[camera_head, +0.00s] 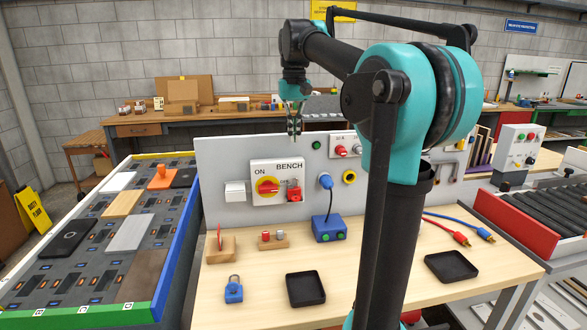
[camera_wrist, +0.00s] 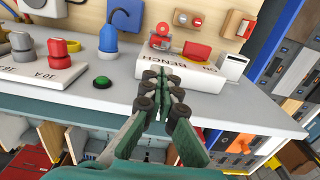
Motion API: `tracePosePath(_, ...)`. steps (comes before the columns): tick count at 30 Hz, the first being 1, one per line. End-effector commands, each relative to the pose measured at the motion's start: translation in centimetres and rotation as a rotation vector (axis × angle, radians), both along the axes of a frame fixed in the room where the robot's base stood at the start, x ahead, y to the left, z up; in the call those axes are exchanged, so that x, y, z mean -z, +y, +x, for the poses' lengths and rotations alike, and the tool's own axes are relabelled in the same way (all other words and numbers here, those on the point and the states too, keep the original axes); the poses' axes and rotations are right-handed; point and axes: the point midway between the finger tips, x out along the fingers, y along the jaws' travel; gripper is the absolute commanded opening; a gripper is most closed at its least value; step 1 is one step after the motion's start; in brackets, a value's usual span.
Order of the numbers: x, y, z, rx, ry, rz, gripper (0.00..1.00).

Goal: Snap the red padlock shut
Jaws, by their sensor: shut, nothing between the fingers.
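The red padlock (camera_head: 294,193) hangs at the right side of the white switch box (camera_head: 279,168) marked ON BENCH, beside the red and yellow rotary switch (camera_head: 267,186). It also shows in the wrist view (camera_wrist: 160,41), left of the rotary handle. I cannot tell whether its shackle is seated. My gripper (camera_head: 295,128) points down above the box, near the panel's top edge and apart from the padlock. In the wrist view my fingers (camera_wrist: 164,92) are together and empty, in front of the box.
The upright grey panel (camera_head: 222,155) carries a blue plug (camera_head: 326,182), a yellow socket (camera_head: 349,177) and a green button (camera_head: 317,145). On the bench are a blue padlock (camera_head: 233,291), a blue box (camera_head: 329,229) and black trays (camera_head: 305,289). Free wood surrounds the trays.

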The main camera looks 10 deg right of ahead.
Motion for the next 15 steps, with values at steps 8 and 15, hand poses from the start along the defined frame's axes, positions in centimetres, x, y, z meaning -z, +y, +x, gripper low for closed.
tracePosePath(8, 5.6, 0.0, 0.0, 0.0, -0.001, 0.0, 0.0)
tracePosePath(15, 9.6, 0.0, 0.0, 0.0, -0.001, 0.0, 0.0)
